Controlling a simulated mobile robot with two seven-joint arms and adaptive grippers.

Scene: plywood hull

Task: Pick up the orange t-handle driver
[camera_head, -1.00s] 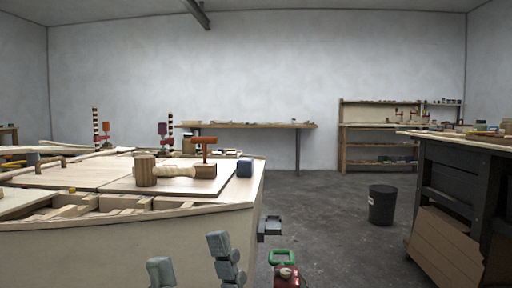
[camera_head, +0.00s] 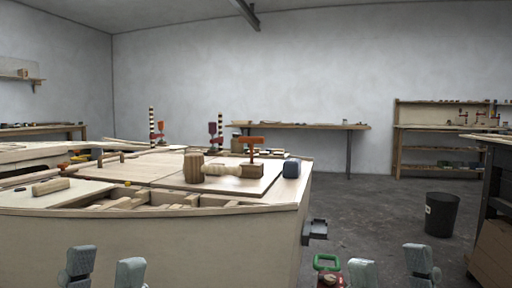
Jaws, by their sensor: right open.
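The orange t-handle driver (camera_head: 251,140) stands upright on the plywood hull deck (camera_head: 163,167), with its crossbar at the top. Its lower end is at a brown wooden block (camera_head: 251,170); I cannot tell whether it sits in the block or behind it. My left gripper (camera_head: 105,268) is at the bottom left, in front of the hull side, fingers apart and empty. My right gripper (camera_head: 391,267) is at the bottom right, over the floor beyond the hull's right edge, open and empty. Both are well apart from the driver.
A wooden mallet (camera_head: 194,167) lies left of the driver, and a dark blue block (camera_head: 291,168) stands right of it. Red clamps (camera_head: 213,128) rise behind. A green-handled red item (camera_head: 327,264) is low beside the hull. A black bin (camera_head: 441,214) stands on open floor.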

